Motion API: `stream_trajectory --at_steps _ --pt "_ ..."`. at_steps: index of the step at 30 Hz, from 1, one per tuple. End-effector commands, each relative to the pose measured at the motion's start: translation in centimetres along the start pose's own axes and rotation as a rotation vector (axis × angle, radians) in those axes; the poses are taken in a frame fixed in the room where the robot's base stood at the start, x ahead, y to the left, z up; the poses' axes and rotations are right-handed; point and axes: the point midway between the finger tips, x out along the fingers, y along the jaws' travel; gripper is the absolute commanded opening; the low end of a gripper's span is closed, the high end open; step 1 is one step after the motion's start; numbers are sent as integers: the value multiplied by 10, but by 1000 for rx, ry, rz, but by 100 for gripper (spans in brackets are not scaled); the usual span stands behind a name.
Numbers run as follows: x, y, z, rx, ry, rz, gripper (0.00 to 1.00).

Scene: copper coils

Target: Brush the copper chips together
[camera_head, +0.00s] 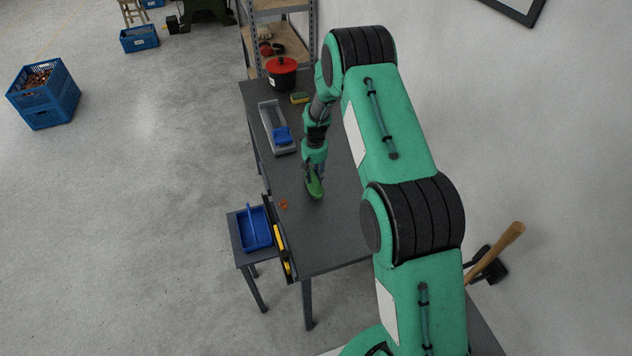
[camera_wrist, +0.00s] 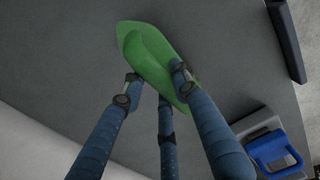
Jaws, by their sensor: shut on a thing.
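In the head view a small patch of copper chips (camera_head: 284,204) lies on the dark table (camera_head: 325,240), near its left edge. My gripper (camera_head: 313,178) is low over the table, to the right of the chips. It is shut on a green brush (camera_head: 315,190). In the wrist view the green brush (camera_wrist: 150,55) lies between the fingers of my gripper (camera_wrist: 155,90), and its bristles are hidden. I cannot tell whether the brush touches the table. The copper chips do not show in the wrist view.
A blue bin (camera_head: 255,228) stands on a low stand beside the left edge.

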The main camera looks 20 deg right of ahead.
Motion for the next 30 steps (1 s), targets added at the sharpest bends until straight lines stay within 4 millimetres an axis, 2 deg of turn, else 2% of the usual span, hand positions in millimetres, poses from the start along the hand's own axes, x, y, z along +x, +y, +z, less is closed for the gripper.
stream_trajectory --at_steps 1,18,30 --pt "-12 0 -4 0 8 1 1" --pt "-62 0 -3 0 8 1 1" --pt "-67 0 -2 0 7 1 1"
